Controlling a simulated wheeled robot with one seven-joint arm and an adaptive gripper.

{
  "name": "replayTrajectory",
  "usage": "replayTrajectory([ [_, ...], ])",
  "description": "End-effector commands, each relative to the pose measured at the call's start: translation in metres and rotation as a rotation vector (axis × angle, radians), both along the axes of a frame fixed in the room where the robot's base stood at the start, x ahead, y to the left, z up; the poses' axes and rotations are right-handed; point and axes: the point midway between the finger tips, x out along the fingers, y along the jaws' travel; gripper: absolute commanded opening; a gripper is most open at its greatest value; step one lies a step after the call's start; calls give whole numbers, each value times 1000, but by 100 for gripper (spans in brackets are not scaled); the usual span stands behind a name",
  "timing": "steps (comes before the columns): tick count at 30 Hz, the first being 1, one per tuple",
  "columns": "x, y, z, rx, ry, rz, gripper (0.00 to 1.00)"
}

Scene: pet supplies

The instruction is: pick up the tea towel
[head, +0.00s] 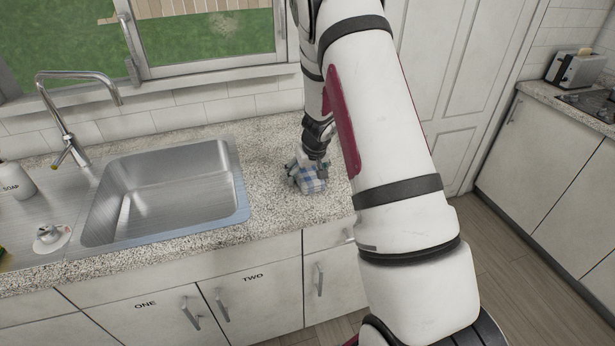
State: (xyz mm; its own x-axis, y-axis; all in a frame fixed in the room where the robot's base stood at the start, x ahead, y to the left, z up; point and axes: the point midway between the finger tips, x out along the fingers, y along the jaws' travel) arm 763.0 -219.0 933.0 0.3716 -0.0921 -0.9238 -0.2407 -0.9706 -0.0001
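The tea towel (313,181) is a small crumpled cloth with a blue and white check. It lies on the speckled countertop (268,178) to the right of the sink. My gripper (307,172) is right at the towel, reaching down on it from above. My arm comes in from the lower right and hides part of the counter beyond. The fingertips are small and partly merged with the cloth, so I cannot tell whether they are open or closed on it.
A steel sink (243,196) with a tap (68,128) is left of the towel. A soap bottle (16,180) stands at the far left. A window (205,35) is behind the counter. A toaster (577,68) stands on the right counter.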

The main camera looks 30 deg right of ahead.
Motion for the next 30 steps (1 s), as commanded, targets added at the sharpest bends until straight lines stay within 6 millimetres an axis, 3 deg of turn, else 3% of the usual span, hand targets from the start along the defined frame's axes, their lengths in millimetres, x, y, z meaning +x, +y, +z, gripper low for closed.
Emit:
replayTrajectory([
  [1, 0, 0, 0, 0, 0, 0, 71],
  [6, 0, 0, 0, 0, 0, 0, 32],
  [7, 0, 0, 0, 0, 0, 0, 29],
  [20, 0, 0, 5, -2, -1, 1, 28],
  [30, 2, 0, 35, -3, -3, 2, 28],
])
